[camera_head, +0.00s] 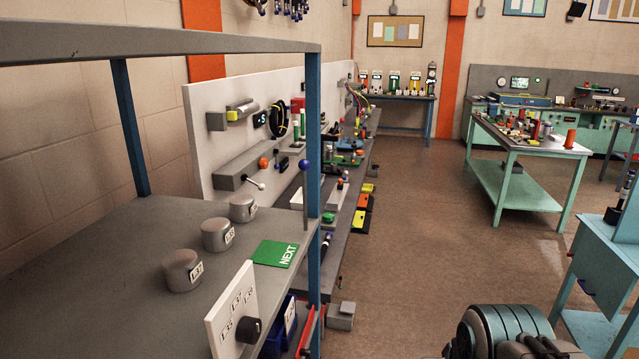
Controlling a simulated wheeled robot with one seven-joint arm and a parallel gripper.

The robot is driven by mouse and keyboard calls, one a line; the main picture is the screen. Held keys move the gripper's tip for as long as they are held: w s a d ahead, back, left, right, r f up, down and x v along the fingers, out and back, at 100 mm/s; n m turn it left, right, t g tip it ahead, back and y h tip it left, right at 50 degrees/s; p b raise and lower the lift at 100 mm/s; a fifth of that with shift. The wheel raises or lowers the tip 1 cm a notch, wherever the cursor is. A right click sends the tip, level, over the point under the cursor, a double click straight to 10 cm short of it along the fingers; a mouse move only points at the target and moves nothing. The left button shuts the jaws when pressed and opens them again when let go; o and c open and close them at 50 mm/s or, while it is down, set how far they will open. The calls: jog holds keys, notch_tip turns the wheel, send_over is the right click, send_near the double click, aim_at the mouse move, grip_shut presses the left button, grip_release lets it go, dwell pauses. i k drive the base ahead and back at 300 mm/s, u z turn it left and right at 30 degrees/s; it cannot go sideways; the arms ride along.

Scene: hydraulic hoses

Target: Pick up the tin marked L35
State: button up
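Three squat grey tins stand in a row on the grey shelf (90,285) at the left, each with a small white label on its right side. The nearest tin (180,272) has a label that seems to start with L3. The middle tin (215,236) and the far tin (240,208) have labels too small to read surely, so I cannot tell which tin is L35. All three are upright and apart from my arm. Rounded grey and teal parts at the bottom right look like my own arm; its fingers do not show.
A green NEXT card (275,254) lies right of the tins. A white labelled panel (231,312) with a dark knob stands at the shelf's front edge. A blue post (314,170) and upper beam (150,42) frame the shelf. Open floor (420,235) lies to the right.

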aim_at(218, 234)
jog(key=z, duration=0.85)
jog(key=i, duration=0.7)
jog(key=u, duration=2.55)
